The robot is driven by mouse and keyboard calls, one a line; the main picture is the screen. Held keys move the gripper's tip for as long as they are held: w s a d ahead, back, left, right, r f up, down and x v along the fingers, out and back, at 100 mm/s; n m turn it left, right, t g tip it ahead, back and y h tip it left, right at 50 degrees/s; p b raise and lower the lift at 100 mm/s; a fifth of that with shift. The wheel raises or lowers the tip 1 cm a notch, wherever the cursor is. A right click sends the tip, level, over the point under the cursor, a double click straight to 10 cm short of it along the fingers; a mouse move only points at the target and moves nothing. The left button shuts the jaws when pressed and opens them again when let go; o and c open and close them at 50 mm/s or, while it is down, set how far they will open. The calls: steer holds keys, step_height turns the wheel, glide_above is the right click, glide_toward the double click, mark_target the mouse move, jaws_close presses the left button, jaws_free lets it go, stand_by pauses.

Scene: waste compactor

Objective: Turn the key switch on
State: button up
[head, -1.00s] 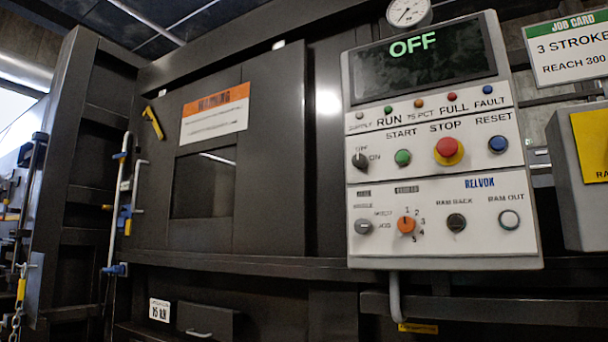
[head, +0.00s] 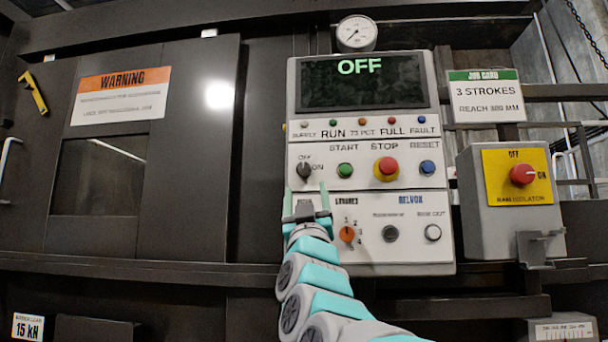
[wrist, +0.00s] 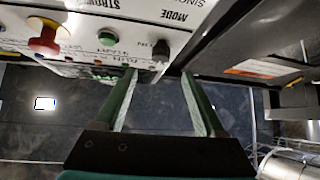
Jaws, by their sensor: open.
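The key switch (head: 304,170) is a dark knob on the white control panel (head: 375,258), with OFF and ON printed by it. It also shows in the wrist view as a dark knob (wrist: 161,49). My gripper (head: 306,192) is open and empty just below the key switch in the head view. In the wrist view its two green fingers (wrist: 158,76) stand apart, with the knob beyond the tips and between their lines. I see no contact. The panel's display (head: 361,83) reads OFF.
Next to the key switch are a green START button (head: 345,170), a red STOP button (head: 387,168) and a blue RESET button (head: 427,167). An orange selector (head: 347,234) sits below. A grey box with a red isolator knob (head: 523,174) stands to the right.

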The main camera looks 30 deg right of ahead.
mark_target(304, 172)
steer(key=shift+y, duration=0.3)
steer(key=shift+p+x, duration=0.7)
steer(key=shift+x, duration=3.2)
steer(key=shift+a, duration=0.1)
jaws_close()
